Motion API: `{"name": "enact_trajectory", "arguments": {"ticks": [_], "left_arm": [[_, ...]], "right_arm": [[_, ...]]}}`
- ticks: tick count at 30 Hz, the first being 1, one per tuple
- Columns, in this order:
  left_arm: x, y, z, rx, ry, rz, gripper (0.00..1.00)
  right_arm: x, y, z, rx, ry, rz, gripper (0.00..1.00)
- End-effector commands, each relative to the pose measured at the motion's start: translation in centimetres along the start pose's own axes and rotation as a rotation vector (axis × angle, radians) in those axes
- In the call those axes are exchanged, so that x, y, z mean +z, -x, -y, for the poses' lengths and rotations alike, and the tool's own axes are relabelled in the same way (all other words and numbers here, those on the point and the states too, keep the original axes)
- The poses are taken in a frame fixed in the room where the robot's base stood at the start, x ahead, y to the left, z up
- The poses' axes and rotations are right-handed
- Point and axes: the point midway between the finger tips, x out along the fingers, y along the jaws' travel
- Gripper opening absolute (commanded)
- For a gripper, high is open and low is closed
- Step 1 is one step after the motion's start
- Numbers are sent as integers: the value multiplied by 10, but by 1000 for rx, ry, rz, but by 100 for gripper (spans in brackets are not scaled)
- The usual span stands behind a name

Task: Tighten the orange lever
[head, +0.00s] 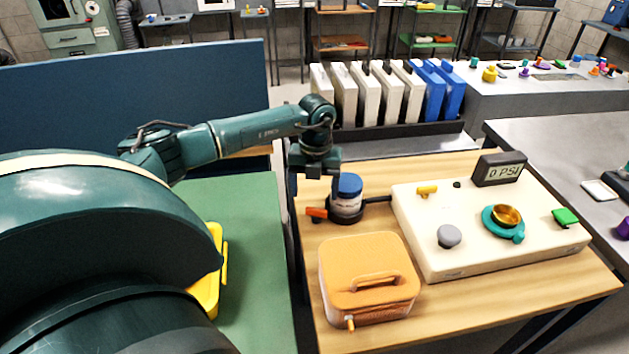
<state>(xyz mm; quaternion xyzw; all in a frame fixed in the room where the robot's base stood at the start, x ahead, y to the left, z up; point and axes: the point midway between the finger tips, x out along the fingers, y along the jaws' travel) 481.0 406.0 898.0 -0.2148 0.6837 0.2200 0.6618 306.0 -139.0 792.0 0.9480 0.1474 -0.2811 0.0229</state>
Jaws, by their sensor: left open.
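The orange lever (316,212) sticks out to the left from a dark ring-shaped holder (347,219) on the wooden table. A white jar with a blue lid (347,186) stands upright in that holder. My left gripper (316,184) points down, open, just above and behind the lever, close to the left side of the jar. It looks empty and apart from the lever, though the exact gap is hard to judge. My right gripper is not in view.
An orange lidded box (368,280) stands in front of the holder. A cream panel (430,248) with knobs and a display (499,169) reading 0 PSI lies to the right. White and blue upright cases (392,88) stand behind. A green surface (245,200) lies left.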

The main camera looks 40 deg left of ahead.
Motion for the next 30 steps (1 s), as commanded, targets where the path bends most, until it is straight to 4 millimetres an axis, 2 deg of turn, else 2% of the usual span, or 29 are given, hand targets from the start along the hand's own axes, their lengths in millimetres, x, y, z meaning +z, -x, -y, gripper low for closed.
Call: {"name": "enact_trajectory", "arguments": {"ticks": [1, 15, 30], "left_arm": [[0, 7, 0, 0, 0, 0, 73], [-2, 39, -1, 1, -1, -3, 73], [-3, 73, -1, 0, -2, -2, 73]], "right_arm": [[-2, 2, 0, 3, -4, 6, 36], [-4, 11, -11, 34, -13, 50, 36], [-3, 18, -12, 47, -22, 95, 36]]}}
